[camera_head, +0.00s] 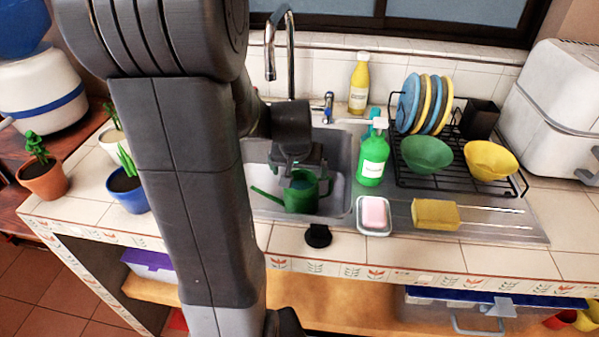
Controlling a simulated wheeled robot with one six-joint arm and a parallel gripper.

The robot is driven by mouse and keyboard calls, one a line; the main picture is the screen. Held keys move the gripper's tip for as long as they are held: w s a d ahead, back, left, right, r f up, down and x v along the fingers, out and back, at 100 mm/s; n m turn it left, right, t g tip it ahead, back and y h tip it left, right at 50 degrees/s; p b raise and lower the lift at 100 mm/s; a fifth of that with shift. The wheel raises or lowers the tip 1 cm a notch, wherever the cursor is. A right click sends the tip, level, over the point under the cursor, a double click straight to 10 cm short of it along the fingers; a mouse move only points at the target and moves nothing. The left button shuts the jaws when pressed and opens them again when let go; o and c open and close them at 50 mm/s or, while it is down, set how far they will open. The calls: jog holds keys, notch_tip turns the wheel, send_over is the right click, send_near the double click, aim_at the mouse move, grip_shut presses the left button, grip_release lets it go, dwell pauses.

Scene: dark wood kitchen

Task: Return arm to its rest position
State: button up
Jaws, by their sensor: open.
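My arm crosses the left half of the head view, from the bottom edge up past the top. My gripper (298,168) hangs over the sink, just above the green watering can (302,193). It looks empty, with its jaws apart, though the fingertips are small and dark. The watering can stands upright in the sink basin (341,190), its spout to the left. Whether the gripper touches the can's top I cannot tell. My arm hides the left part of the sink.
A faucet (289,50) rises behind the gripper. A green soap bottle (372,160), a pink soap dish (374,214), a yellow sponge (436,214) and a dish rack (455,178) stand to the right. Potted plants, including a blue pot (128,194), stand left of my arm.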

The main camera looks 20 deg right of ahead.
aim_at(301, 181)
dwell(0.3)
jog(key=b+x, duration=0.1)
jog(key=x, duration=1.1)
jog(key=shift+f, duration=0.25)
jog(key=shift+r, duration=0.2)
jog(key=shift+s+a+r, duration=0.1)
jog(key=shift+s+r, duration=0.1)
jog(key=shift+r, duration=0.35)
jog(key=p+v, duration=0.1)
jog(key=v, duration=0.9)
jog(key=shift+r, duration=0.15)
jog(key=shift+s+a+r, duration=0.1)
jog(key=b+x, duration=0.1)
jog(key=x, duration=1.1)
jog(key=shift+f+b, duration=0.3)
jog(key=shift+b, duration=0.1)
jog(key=shift+s+r+p, duration=0.1)
jog(key=shift+r+p, duration=0.45)
jog(key=shift+r, duration=1.15)
